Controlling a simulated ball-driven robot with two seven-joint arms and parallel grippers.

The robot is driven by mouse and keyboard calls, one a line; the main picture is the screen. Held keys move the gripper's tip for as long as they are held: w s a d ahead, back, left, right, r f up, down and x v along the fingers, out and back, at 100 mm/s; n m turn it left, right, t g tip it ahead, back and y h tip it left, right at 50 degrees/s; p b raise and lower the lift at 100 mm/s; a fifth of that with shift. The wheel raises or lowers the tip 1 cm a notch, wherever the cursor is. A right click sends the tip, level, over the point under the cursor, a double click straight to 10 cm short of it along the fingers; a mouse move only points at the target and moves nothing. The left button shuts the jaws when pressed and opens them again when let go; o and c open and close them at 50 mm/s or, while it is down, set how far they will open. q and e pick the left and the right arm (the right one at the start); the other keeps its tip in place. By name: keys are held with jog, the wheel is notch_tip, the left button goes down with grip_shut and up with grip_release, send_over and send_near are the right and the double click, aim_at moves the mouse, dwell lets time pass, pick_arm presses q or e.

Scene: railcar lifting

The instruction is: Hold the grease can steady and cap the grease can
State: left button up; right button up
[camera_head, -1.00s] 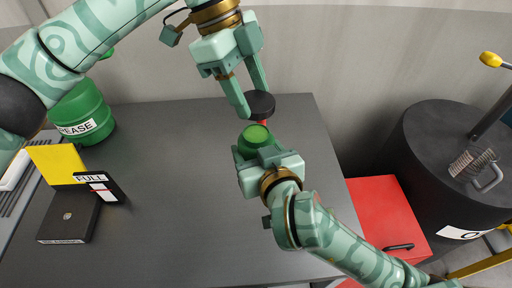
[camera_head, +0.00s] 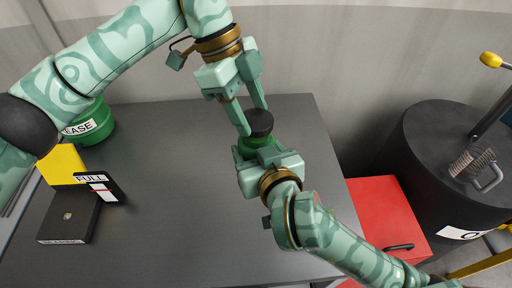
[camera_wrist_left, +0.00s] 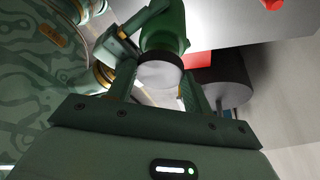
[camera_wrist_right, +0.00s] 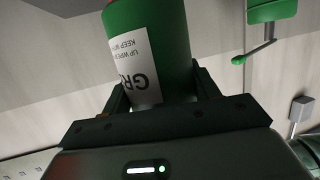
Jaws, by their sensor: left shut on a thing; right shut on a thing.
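The black cap (camera_head: 260,121) is between the fingertips of my left gripper (camera_head: 253,118), which is shut on it. It sits over the top of the green grease can (camera_head: 251,142) and hides the can's top. Whether it is seated or just above cannot be told. In the left wrist view the cap (camera_wrist_left: 160,75) shows as a grey disc against the green can (camera_wrist_left: 163,28). My right gripper (camera_head: 262,153) is shut around the can's body from the near side. In the right wrist view the can (camera_wrist_right: 150,45) shows its white label between the fingers.
A larger green container labelled as grease (camera_head: 92,122) stands at the back left of the dark table (camera_head: 180,220), partly behind my left arm. A black box (camera_head: 68,216) with a "FULL" sign (camera_head: 98,185) is at the left. A red cabinet (camera_head: 385,215) and dark drum (camera_head: 440,150) stand right.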

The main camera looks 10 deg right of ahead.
dwell(0.5)
pick_arm(q)
jog(key=shift+f, duration=0.85)
jog(key=shift+f, duration=0.6)
